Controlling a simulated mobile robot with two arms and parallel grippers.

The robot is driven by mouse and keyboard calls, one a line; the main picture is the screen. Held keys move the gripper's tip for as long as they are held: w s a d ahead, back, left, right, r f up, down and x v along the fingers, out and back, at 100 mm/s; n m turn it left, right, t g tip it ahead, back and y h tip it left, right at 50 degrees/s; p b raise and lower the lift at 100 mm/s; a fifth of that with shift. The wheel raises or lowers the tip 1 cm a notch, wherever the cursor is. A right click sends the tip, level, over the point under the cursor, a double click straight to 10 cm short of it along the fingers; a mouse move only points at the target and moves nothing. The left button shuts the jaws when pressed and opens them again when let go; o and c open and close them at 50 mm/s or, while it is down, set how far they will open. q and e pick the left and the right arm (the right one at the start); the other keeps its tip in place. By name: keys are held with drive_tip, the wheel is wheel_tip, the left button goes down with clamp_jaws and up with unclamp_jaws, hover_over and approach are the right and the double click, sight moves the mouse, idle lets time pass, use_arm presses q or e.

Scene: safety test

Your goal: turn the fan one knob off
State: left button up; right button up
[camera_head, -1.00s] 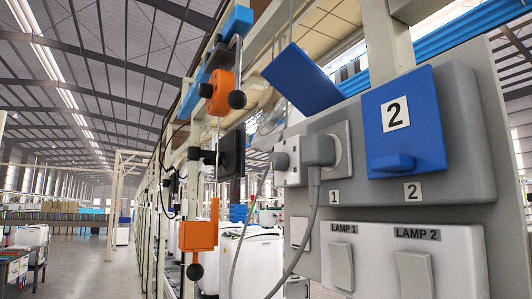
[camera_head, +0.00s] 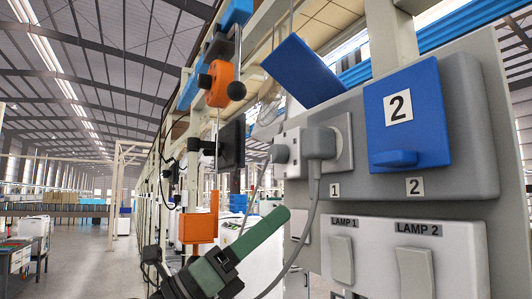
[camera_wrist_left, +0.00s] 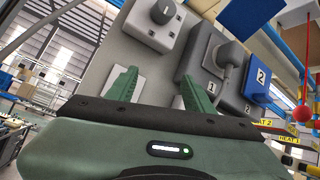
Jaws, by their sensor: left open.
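A grey round knob (camera_head: 280,153) sits on a white housing at the left of the grey panel, beside a plugged-in grey plug (camera_head: 320,143). It looks like the round knob (camera_wrist_left: 163,11) at the top of the left wrist view. I cannot read a fan label in either view. My left gripper (camera_head: 262,236) is below the knob and plug in the head view, its green fingers apart from both. In the left wrist view, its two green fingers (camera_wrist_left: 156,84) are spread with nothing held between them. My right gripper is not in view.
A blue cover marked 2 (camera_head: 407,115) is at the right, with a raised blue flap (camera_head: 304,72) at the left. The plug's grey cable (camera_head: 312,225) hangs near my left fingers. LAMP 1 (camera_head: 342,258) and LAMP 2 (camera_head: 415,272) switches are below. Orange fixtures (camera_head: 198,228) stand left.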

sight(272, 153)
use_arm(q)
drive_tip(key=s+a+r+m+t+y, duration=0.1)
drive_tip(key=a+r+m+y, duration=0.2)
drive_tip(key=r+m+y, duration=0.25)
drive_tip(key=s+a+r+m+y, duration=0.1)
drive_tip(key=a+r+m+y, duration=0.3)
drive_tip(key=r, duration=0.3)
drive_tip(key=p+x, duration=0.3)
drive_tip(key=x, duration=0.4)
drive_tip(key=shift+d+f, duration=0.15)
drive_tip(key=shift+d, duration=0.25)
drive_tip(key=shift+w, duration=0.1)
clamp_jaws()
